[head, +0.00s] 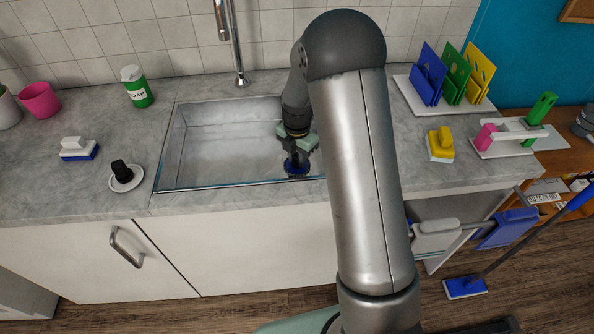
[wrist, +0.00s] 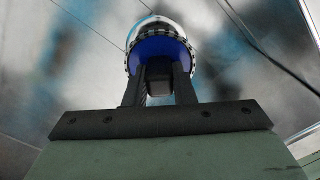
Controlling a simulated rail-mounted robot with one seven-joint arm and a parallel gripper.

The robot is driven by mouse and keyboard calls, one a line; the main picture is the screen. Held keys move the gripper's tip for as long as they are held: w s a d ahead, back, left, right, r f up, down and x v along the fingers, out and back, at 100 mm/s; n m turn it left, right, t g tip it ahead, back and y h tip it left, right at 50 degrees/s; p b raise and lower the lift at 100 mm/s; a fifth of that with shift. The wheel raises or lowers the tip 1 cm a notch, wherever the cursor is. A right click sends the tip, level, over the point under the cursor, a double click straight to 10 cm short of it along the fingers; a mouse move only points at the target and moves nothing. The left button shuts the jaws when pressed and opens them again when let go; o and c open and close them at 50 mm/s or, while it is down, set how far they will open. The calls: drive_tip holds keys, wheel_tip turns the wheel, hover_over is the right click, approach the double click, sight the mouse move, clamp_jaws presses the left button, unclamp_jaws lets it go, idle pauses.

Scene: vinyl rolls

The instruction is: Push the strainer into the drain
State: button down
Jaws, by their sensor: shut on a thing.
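The strainer (head: 297,167) is a round blue piece low in the sink (head: 215,150), near its front edge. In the wrist view the strainer (wrist: 158,48) shows a blue face, a checkered rim and a dark grip. My gripper (head: 292,163) reaches down into the sink from above. My gripper (wrist: 160,85) is shut on the strainer's grip, between its two dark fingers. The drain cannot be made out; a pale ring shows past the strainer's far rim. I cannot tell whether the strainer is seated or above the sink floor.
The faucet (head: 238,78) hangs over the back of the sink. A black-knobbed piece on a white dish (head: 125,180), a blue-white brush (head: 78,149) and a green soap bottle (head: 137,88) stand left. A yellow brush (head: 440,146) and racks stand right. The sink's left half is clear.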

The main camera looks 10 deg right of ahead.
sight(296, 168)
wheel_tip(296, 168, up, 4)
drive_tip(key=shift+w+a+f, duration=0.1)
drive_tip(key=shift+w, duration=0.05)
drive_tip(key=shift+f, duration=0.1)
drive_tip(key=shift+f+b, duration=2.15)
drive_tip(key=shift+f, duration=0.95)
drive_tip(key=shift+f, duration=0.1)
drive_tip(key=shift+f+b, duration=0.8)
drive_tip(key=shift+f, duration=0.5)
idle(2.0)
drive_tip(key=c, duration=0.7)
unclamp_jaws()
drive_tip(key=shift+o, duration=0.2)
drive_tip(key=shift+r, duration=0.1)
